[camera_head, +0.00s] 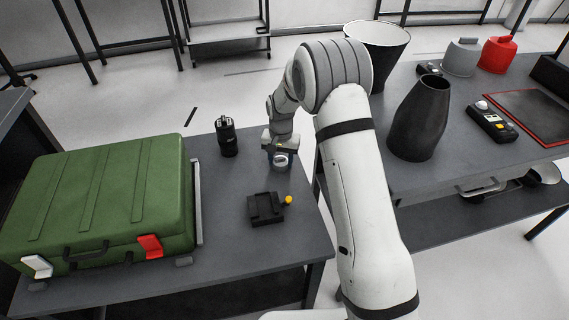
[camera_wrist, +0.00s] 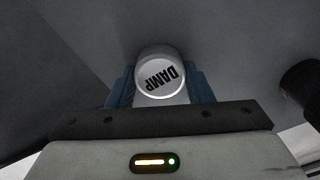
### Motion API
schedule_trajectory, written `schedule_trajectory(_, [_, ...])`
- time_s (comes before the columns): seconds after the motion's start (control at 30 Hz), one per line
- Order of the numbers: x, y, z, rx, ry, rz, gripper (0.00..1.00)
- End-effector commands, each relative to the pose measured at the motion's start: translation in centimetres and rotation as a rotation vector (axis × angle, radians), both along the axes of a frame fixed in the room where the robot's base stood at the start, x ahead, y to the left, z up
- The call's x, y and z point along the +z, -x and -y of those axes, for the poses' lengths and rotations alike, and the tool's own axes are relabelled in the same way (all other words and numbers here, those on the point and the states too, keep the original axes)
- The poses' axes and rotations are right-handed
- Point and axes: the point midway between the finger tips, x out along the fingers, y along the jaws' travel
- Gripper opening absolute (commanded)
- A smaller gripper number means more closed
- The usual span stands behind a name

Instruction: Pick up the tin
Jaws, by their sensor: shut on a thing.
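In the head view the tin (camera_head: 281,160) is at the end of my arm, over the right part of the left table. My gripper (camera_head: 280,154) is partly hidden there by the wrist. I cannot tell whether the tin touches the table.
A black cylindrical object (camera_head: 227,137) stands left of my gripper, and a black holder (camera_head: 264,208) with a yellow knob lies in front. A large green case (camera_head: 105,195) fills the table's left. A dark vase (camera_head: 420,118) stands on the right table.

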Motion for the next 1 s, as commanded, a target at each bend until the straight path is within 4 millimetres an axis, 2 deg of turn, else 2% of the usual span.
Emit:
schedule_trajectory(0.13, [0.0, 0.0, 0.0, 0.0, 0.0, 0.0, 0.24])
schedule_trajectory(0.33, [0.1, 0.0, 0.0, 0.001, 0.0, 0.0, 0.23])
schedule_trajectory(0.43, [0.7, 0.0, -0.1, 0.001, 0.0, 0.002, 0.23])
schedule_trajectory(0.8, [7.7, -0.1, -0.1, 0.001, 0.0, 0.003, 0.23])
schedule_trajectory(1.0, [9.8, 0.0, -0.1, 0.001, -0.001, 0.001, 0.23])
